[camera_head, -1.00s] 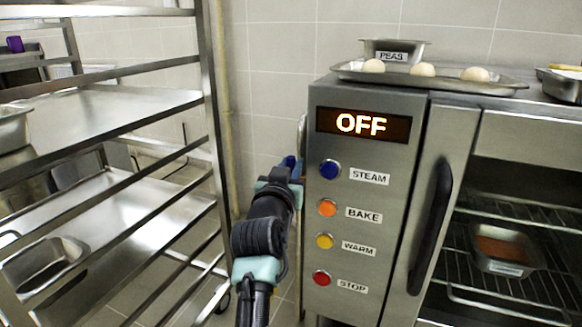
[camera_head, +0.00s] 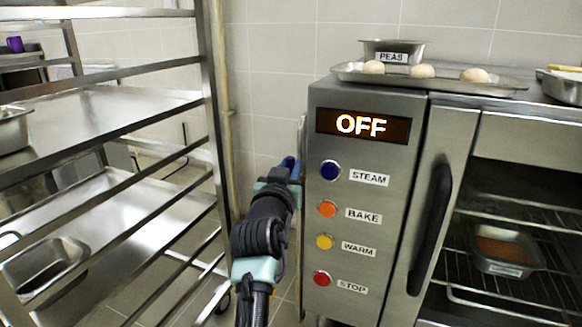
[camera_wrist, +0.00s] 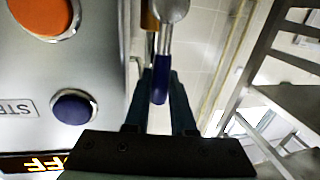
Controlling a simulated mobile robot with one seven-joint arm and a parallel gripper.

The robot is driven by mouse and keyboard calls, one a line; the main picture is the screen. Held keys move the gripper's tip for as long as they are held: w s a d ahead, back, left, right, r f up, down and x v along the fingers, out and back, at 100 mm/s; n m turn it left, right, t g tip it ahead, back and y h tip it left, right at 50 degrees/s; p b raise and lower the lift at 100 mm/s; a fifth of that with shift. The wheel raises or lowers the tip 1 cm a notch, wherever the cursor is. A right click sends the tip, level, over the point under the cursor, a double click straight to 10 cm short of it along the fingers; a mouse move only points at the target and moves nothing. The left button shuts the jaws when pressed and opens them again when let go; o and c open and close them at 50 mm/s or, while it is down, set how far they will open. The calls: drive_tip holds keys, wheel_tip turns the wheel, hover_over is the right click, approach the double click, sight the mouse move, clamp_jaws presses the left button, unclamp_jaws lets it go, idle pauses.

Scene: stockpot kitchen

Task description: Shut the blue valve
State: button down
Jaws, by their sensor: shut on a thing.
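The blue valve handle (camera_head: 289,162) shows in the gap between the oven's left side and the wall, mostly hidden by my gripper (camera_head: 280,174). In the wrist view the blue lever (camera_wrist: 160,82) hangs from a metal valve body (camera_wrist: 172,9), beside an orange-brown pipe (camera_wrist: 150,18). My gripper (camera_wrist: 160,92) is shut on the blue lever, with one dark finger on each side of it.
The steel oven (camera_head: 358,130) stands close on the right, its display reading OFF. Its front has blue STEAM (camera_head: 329,170), orange, yellow and red STOP (camera_head: 321,278) buttons. A steel rack (camera_head: 212,110) stands on the left. The gap between them is narrow.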

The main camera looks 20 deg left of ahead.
drive_tip(key=a+f+n+g+h+p, duration=0.2)
drive_tip(key=a+f+n, duration=0.5)
drive_tip(key=n, duration=0.8)
drive_tip(key=shift+a+f+n+h+p, duration=0.3)
drive_tip(key=shift+f+h+p, duration=0.3)
drive_tip(key=shift+p, duration=0.5)
drive_tip(key=shift+w, duration=0.1)
drive_tip(key=c, duration=1)
unclamp_jaws()
drive_tip(key=shift+r, duration=0.1)
drive_tip(key=shift+c, duration=0.2)
drive_tip(key=s+r+p, duration=0.2)
drive_tip(key=s+p, duration=0.5)
drive_tip(key=s, duration=0.5)
drive_tip(key=shift+s+a+r+p, duration=0.25)
drive_tip(key=shift+s+p, duration=0.05)
drive_tip(key=shift+s, duration=0.05)
